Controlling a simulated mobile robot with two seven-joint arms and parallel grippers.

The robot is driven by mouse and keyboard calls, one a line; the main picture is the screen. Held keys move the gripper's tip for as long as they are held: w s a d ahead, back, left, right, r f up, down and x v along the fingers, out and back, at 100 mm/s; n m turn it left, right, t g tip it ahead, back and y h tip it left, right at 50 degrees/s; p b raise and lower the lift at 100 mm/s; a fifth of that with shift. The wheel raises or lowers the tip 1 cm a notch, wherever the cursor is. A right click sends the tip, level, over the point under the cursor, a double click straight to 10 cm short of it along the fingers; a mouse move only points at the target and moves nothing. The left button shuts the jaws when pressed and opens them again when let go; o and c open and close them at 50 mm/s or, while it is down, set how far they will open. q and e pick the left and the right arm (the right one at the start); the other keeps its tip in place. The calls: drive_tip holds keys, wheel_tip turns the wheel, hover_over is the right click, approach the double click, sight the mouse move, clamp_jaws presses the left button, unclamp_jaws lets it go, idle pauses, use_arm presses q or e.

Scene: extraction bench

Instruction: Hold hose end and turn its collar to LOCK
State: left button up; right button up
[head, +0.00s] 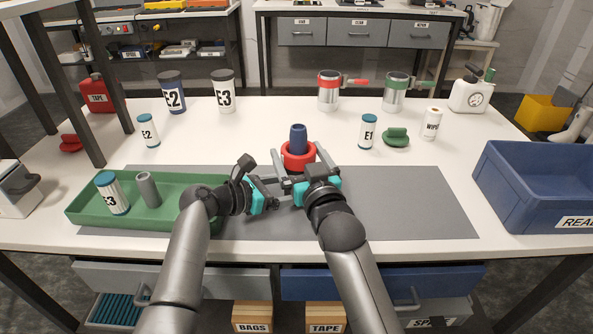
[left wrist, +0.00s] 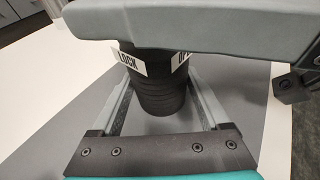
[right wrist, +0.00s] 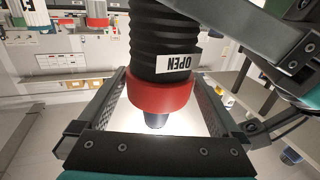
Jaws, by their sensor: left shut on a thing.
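The hose end stands upright at the front middle of the bench, with a dark blue tip (head: 298,138) above a red collar (head: 298,154). Its black ribbed body (left wrist: 158,92) carries a LOCK label and an OPEN label in the left wrist view. My left gripper (head: 268,190) is shut on this ribbed body, below the collar. My right gripper (head: 302,176) is open, with its fingers either side of the red collar, which also shows in the right wrist view (right wrist: 160,94). The OPEN label shows there too. I cannot tell which label the collar is set to.
A green tray (head: 82,208) with an E3 jar and a grey tube is at left. A blue crate (head: 530,185) is at right. An E1 jar (head: 368,132), green cap and wipes stand behind right. The grey mat (head: 410,205) is clear at right.

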drive_tip(key=shift+f, duration=0.1)
drive_tip(key=v, duration=0.9)
